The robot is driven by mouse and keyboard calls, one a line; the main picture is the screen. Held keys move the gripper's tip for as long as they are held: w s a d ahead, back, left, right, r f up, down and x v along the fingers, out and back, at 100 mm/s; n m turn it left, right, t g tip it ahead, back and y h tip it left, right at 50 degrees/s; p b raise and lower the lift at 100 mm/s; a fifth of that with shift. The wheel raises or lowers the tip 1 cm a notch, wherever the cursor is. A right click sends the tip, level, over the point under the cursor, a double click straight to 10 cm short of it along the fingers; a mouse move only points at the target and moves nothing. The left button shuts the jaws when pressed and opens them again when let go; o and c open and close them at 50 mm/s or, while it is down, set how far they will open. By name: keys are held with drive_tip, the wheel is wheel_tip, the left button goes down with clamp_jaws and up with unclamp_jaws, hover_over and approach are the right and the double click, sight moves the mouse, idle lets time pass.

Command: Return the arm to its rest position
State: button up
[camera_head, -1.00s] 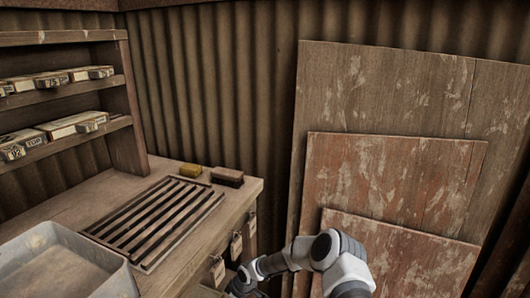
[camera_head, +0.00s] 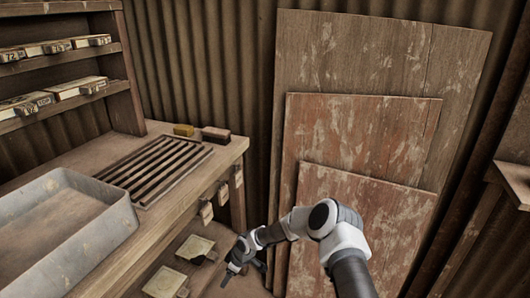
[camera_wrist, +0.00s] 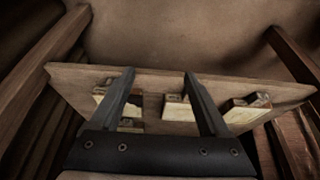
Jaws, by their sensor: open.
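My arm reaches forward from the lower right in the head view. My gripper (camera_head: 232,274) hangs low beside the workbench's right end, near the lower shelf. In the wrist view my gripper (camera_wrist: 158,75) shows two dark fingers, apart, with nothing held between them. Beyond the fingers a wooden shelf board (camera_wrist: 70,78) carries several pale tiles or blocks (camera_wrist: 178,108), partly hidden by the fingers. I cannot tell from the frames whether the fingers touch anything.
The workbench (camera_head: 105,160) holds a grey metal tray (camera_head: 120,222), a slatted rack (camera_head: 160,165), a yellow block (camera_head: 184,130) and a brown block (camera_head: 216,134). Two pale tiles (camera_head: 195,248) lie below. A wall shelf (camera_head: 128,85) is at left. Wooden boards (camera_head: 370,215) lean against the wall.

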drive_tip(key=s+d+r+m+t+h, duration=0.15)
drive_tip(key=d+r, duration=0.35)
drive_tip(key=r, duration=0.7)
drive_tip(key=s+d+r+m+h, duration=0.15)
drive_tip(key=d+r, duration=0.45)
drive_tip(key=r, duration=0.6)
drive_tip(key=s+d+r+m+t+h, duration=0.1)
drive_tip(key=s+d+r+h, duration=0.3)
drive_tip(key=r, duration=0.8)
drive_tip(key=s+d+r+m+y, duration=0.1)
drive_tip(key=s+d+r+m, duration=0.25)
drive_tip(key=s, duration=0.55)
drive_tip(key=s+d+r+m+t+y, duration=0.1)
drive_tip(key=s+d+r+m, duration=0.3)
drive_tip(key=s, duration=0.5)
drive_tip(key=s+d+r+m+y, duration=0.1)
drive_tip(key=s+d+r+m, duration=0.1)
drive_tip(key=s+d+r, duration=0.5)
wheel_tip(320, 180, up, 24)
drive_tip(key=s+a+p, duration=0.2)
drive_tip(key=a+p, duration=0.1)
drive_tip(key=p, duration=2.2)
drive_tip(key=shift+f, duration=0.2)
